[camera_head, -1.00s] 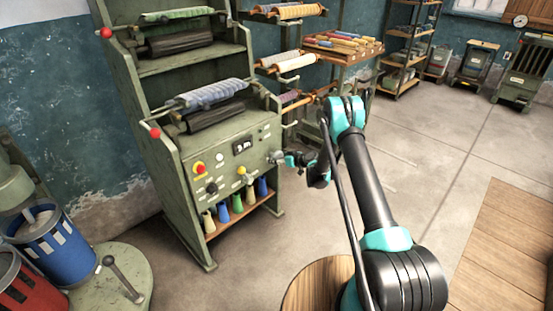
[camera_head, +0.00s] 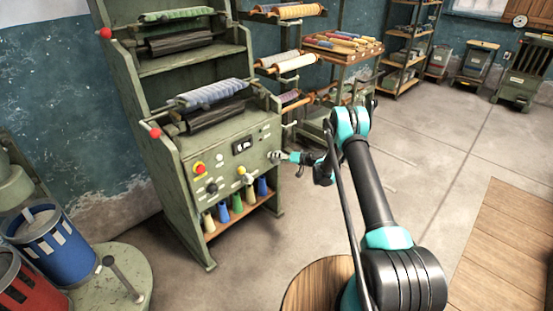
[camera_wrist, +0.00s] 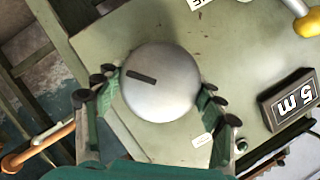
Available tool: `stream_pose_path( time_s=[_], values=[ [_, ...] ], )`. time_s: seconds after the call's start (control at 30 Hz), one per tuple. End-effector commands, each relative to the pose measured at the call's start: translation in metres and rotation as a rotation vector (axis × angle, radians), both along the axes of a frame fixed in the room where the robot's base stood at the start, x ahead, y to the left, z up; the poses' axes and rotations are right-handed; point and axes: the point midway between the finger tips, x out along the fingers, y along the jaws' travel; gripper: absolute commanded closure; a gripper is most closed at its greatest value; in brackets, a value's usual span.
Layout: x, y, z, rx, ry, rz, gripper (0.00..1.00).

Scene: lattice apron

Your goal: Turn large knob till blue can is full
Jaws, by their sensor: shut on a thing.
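The large knob, a round silver disc with a dark slot-like mark (camera_wrist: 165,92), fills the middle of the wrist view, on the green machine panel (camera_wrist: 115,35). My gripper (camera_wrist: 158,95) has its fingers on both sides of the knob, shut on it. In the head view my gripper (camera_head: 284,157) is at the right edge of the machine's front panel, mostly hiding the knob. The blue can (camera_head: 64,258) stands at the lower left on a round green base. Pale material shows inside its top; its exact level is hard to tell.
A small display beside the knob reads "5 m", upside down in the wrist view (camera_wrist: 293,98). The panel also has a red button (camera_head: 198,168) and a yellow-knobbed lever (camera_head: 242,171). A red can (camera_head: 25,290) stands near the blue one.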

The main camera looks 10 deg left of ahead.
Motion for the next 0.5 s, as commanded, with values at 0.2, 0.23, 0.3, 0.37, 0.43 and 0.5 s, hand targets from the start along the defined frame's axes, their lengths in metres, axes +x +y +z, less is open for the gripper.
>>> stream_pose_path(
  time_s=[0.2,0.23,0.3,0.37,0.43,0.5],
  values=[
    [0.0001,-0.0008,-0.0007,0.071,0.09,0.0,0.6],
    [0.0001,-0.0009,-0.0008,0.077,0.098,0.0,0.6],
    [0.0002,-0.0009,-0.001,0.091,0.117,-0.001,0.6],
    [0.0003,-0.0009,-0.001,0.1,0.128,-0.001,0.6],
    [0.0002,-0.0007,-0.0009,0.108,0.138,-0.001,0.6],
    [0.0002,-0.0008,-0.0008,0.113,0.145,0.0,0.6]
  ],
)
